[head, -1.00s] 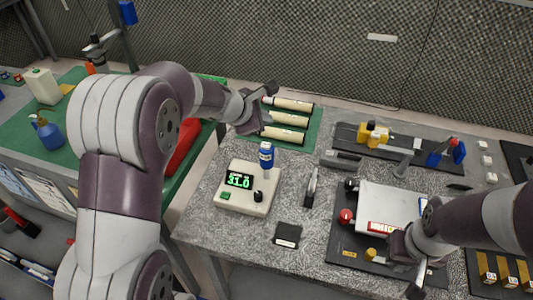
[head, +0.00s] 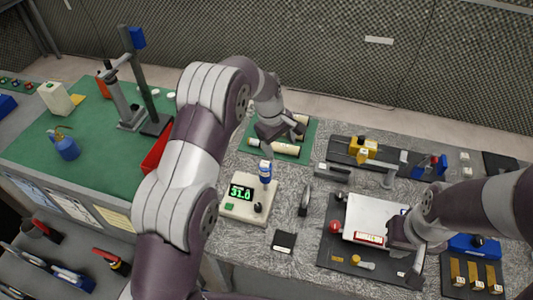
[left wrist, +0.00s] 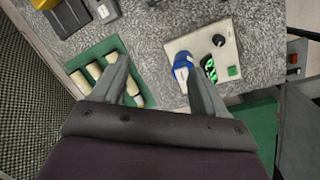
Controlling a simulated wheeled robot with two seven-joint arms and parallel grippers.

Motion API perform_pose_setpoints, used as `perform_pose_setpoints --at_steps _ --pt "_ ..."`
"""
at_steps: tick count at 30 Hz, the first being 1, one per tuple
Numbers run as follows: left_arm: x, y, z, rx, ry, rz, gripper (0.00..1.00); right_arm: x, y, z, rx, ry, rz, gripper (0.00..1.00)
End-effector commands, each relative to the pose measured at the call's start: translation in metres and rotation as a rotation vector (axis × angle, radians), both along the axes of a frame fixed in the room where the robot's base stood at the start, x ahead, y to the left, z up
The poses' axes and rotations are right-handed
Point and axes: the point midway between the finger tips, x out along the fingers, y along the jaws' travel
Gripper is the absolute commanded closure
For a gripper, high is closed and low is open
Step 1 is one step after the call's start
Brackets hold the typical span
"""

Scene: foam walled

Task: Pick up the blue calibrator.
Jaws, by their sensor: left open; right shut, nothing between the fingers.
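A small blue and white cylinder (head: 265,171), which I take to be the blue calibrator, stands upright at the back edge of a cream device (head: 236,208) with a green "31.0" display. In the left wrist view the blue cylinder (left wrist: 182,66) shows near the tip of the right-hand finger, on the cream device (left wrist: 217,38). My left gripper (head: 285,132) is open and empty, above and behind the cylinder, over the green mat; its two fingers (left wrist: 159,76) are spread apart. My right gripper (head: 413,276) is shut and empty over the dark tray at the right.
Cream rolls (head: 285,149) lie on a green mat (head: 308,153) behind the device. A grey clamp-like tool (head: 305,198) and a black pad (head: 284,241) are to its right. A grey stand (head: 130,105) is on the left table.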

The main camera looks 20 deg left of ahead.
Motion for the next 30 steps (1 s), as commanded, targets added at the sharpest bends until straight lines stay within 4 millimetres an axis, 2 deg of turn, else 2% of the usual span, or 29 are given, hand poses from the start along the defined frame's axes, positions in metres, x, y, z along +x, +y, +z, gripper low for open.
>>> perform_pose_setpoints --at_steps 3,6,12,17,23,26,30 --pt "0.000 0.028 0.003 0.148 0.034 -0.131 0.27 -0.001 0.000 -0.004 0.000 0.003 0.000 1.00" --pt "-0.008 0.038 -0.005 0.197 0.077 -0.167 0.27 -0.001 0.000 0.002 0.000 0.003 0.000 1.00" --pt "-0.010 0.038 -0.049 0.193 0.083 -0.162 0.27 -0.001 0.000 0.022 0.000 0.002 0.000 1.00" --pt "-0.009 0.038 -0.070 0.192 0.079 -0.162 0.27 -0.001 0.000 0.029 0.000 0.002 0.000 1.00" --pt "-0.006 0.040 -0.099 0.192 0.081 -0.161 0.27 0.000 0.000 0.059 0.000 0.002 0.000 1.00" --pt "-0.006 0.040 -0.117 0.192 0.078 -0.161 0.27 0.000 0.000 0.062 0.000 0.002 0.000 1.00" --pt "-0.005 0.040 -0.125 0.192 0.077 -0.160 0.27 0.000 0.000 0.061 0.000 0.002 0.000 1.00"
